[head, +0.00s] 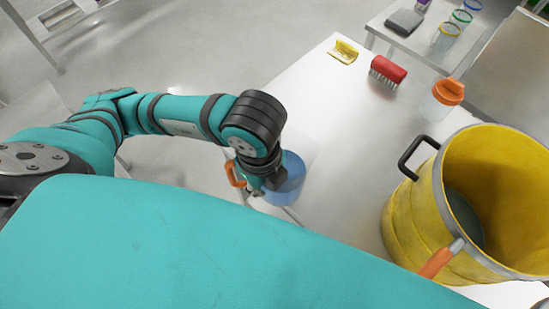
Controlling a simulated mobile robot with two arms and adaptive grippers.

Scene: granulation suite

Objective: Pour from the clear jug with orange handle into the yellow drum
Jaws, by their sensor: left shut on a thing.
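The clear jug (292,178) has an orange handle (234,174) and blue contents in its lower part. It is at the left edge of the white table, partly hidden by my left arm's wrist. My left gripper (262,186) is shut on the jug at its handle side; the fingertips are mostly hidden. I cannot tell whether the jug touches the table. The yellow drum (408,222) stands open at the right, apart from the jug, with dark grey contents at its bottom. My right gripper is not in view.
The white table (335,135) is clear between jug and drum.

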